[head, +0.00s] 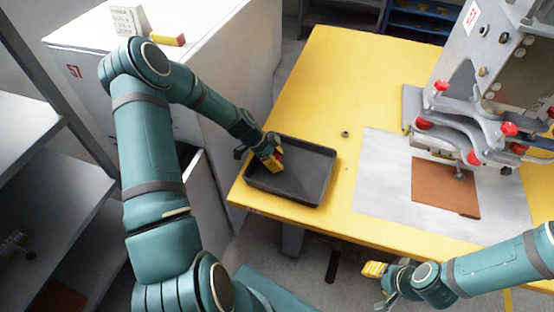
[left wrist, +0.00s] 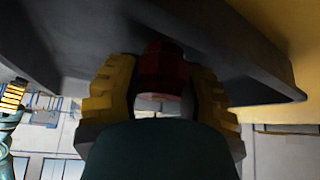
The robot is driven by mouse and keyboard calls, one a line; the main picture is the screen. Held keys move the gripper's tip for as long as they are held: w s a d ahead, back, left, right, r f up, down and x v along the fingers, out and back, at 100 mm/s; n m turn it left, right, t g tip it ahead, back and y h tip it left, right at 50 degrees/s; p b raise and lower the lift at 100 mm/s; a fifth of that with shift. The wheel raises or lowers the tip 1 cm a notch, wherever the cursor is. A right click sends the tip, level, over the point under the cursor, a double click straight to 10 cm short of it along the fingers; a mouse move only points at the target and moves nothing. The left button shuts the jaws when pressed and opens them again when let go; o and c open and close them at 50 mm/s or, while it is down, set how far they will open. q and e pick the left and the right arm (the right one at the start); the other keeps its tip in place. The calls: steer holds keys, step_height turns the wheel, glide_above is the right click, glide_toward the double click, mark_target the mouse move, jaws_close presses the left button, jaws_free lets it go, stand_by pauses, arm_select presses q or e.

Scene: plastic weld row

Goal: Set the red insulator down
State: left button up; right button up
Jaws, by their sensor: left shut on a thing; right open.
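My left gripper (head: 272,160) is over the black tray (head: 306,175) at the left end of the yellow table. Its yellow fingers also show in the left wrist view (left wrist: 161,88), shut on the red insulator (left wrist: 162,72). The dark tray (left wrist: 60,40) fills the space beyond the insulator there. In the head view only a small red bit of the insulator (head: 280,153) shows by the fingers. I cannot tell whether it touches the tray floor. My right gripper (head: 376,271) is open and empty, off the table's front edge.
The yellow table (head: 345,75) also carries a grey press (head: 490,95) with red knobs and a brown sheet (head: 440,187) on a pale plate. A small ring-like part (head: 345,134) lies right of the tray. A white cabinet (head: 215,50) stands at left.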

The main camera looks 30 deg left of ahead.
arm_select(q)
steer(key=shift+f, duration=0.15)
steer(key=o, duration=1.1)
steer(key=shift+a+r, duration=0.1)
steer(key=shift+r, duration=0.35)
steer(key=p+v, duration=0.1)
steer(key=v, duration=0.6)
steer(key=shift+f, duration=0.1)
